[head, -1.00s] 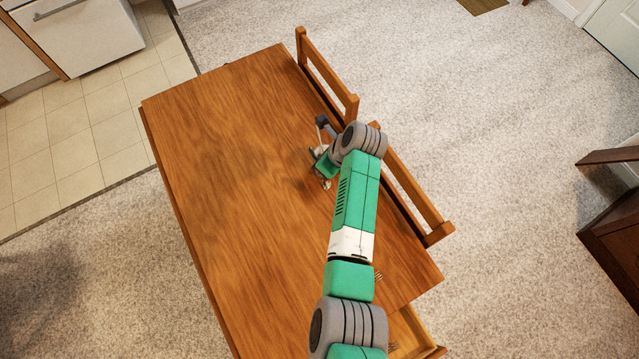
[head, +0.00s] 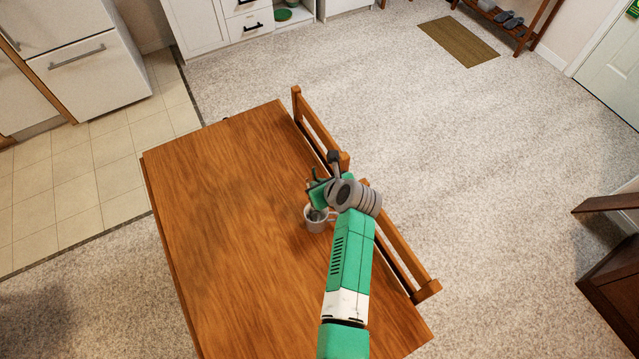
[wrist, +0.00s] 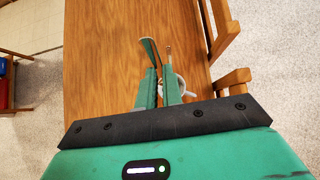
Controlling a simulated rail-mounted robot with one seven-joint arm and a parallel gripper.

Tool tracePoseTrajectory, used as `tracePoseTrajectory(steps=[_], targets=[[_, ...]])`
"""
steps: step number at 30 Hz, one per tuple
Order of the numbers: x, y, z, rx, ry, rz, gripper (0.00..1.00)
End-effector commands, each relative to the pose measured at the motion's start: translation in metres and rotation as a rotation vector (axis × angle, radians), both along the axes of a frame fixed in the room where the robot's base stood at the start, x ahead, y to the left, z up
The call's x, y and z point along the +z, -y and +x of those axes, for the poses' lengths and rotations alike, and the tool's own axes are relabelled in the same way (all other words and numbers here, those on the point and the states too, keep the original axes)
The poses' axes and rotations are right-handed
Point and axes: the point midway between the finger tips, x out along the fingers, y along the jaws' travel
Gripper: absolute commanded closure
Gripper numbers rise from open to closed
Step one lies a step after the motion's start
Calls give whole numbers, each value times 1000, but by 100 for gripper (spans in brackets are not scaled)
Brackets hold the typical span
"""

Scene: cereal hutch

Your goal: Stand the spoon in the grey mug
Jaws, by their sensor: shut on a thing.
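The grey mug (head: 316,222) stands upright on the wooden table, near its right edge, with its handle to the right. In the wrist view, part of the mug (wrist: 181,86) shows behind my right finger. My gripper (wrist: 160,82) is above the table beside the mug, with its fingers close together. A narrow object, apparently the spoon (wrist: 150,52), shows at the fingertips; its lower part is hidden by the fingers. In the head view, my gripper (head: 313,184) is just beyond the mug, and the spoon is too small to make out there.
The table (head: 220,210) is clear to the left of the mug. Wooden chair backs (head: 320,130) stand along its right side, close to my arm. Carpet surrounds the table, with tiled floor and white kitchen units at the upper left.

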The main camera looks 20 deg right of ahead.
Motion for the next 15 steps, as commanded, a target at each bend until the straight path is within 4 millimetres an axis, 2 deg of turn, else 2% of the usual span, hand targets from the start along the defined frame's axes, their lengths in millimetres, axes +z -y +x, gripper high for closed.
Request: tracePoseTrajectory(steps=[1, 15], targets=[[-10, 0, 0, 0, 0, 0, 100], [-47, 0, 0, 0, 0, 0, 100]])
